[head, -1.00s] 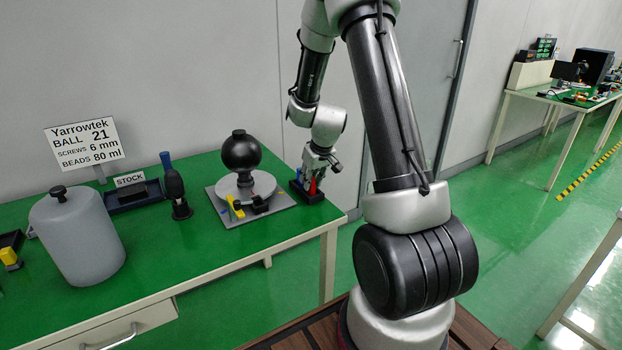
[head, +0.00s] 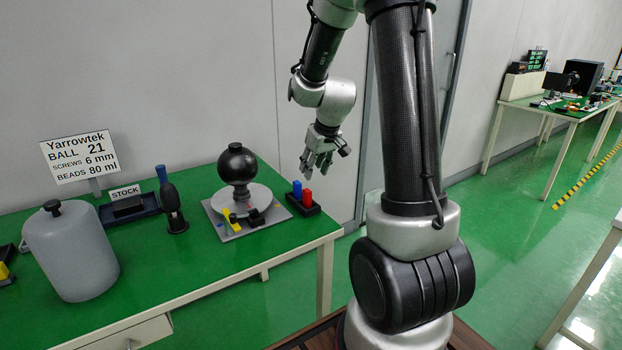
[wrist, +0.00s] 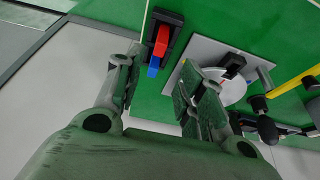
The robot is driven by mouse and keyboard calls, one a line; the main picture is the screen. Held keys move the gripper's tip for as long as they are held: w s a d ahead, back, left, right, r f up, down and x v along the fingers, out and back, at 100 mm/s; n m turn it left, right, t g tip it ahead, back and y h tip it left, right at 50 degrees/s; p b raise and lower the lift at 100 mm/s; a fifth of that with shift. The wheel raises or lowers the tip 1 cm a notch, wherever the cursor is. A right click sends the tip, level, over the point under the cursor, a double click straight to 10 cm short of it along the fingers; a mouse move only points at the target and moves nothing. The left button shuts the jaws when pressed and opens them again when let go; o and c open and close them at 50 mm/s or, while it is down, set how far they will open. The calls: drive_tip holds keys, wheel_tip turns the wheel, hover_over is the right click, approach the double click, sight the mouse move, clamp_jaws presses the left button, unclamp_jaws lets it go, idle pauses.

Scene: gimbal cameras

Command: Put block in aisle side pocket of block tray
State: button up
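The black block tray (head: 304,207) stands on the right end of the green bench. A blue block (head: 297,188) stands upright in it towards the wall. A red block (head: 307,197) stands upright in it nearer the front edge of the bench. The wrist view shows the red block (wrist: 161,42), the blue block (wrist: 153,68) and the tray (wrist: 170,18) below me. My gripper (head: 317,170) is above the tray, clear of both blocks. Its fingers are apart with nothing between them. The pocket floors are hidden.
Left of the tray, a grey plate (head: 222,230) carries a turntable with a black ball (head: 237,163). Further left are a black hand tool (head: 173,205), a STOCK bin (head: 131,208) and a large grey canister (head: 72,255). The air around my gripper is free.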

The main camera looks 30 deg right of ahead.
drive_tip(key=s+a+r, duration=0.5)
drive_tip(key=s+r, duration=0.5)
drive_tip(key=s+a+r, duration=0.1)
drive_tip(key=s+r, duration=0.1)
drive_tip(key=s, duration=0.6)
drive_tip(key=s+a+r, duration=0.1)
drive_tip(key=s+r, duration=0.1)
drive_tip(key=s, duration=0.6)
drive_tip(key=shift+s+a+r, duration=0.15)
drive_tip(key=shift+s, duration=0.25)
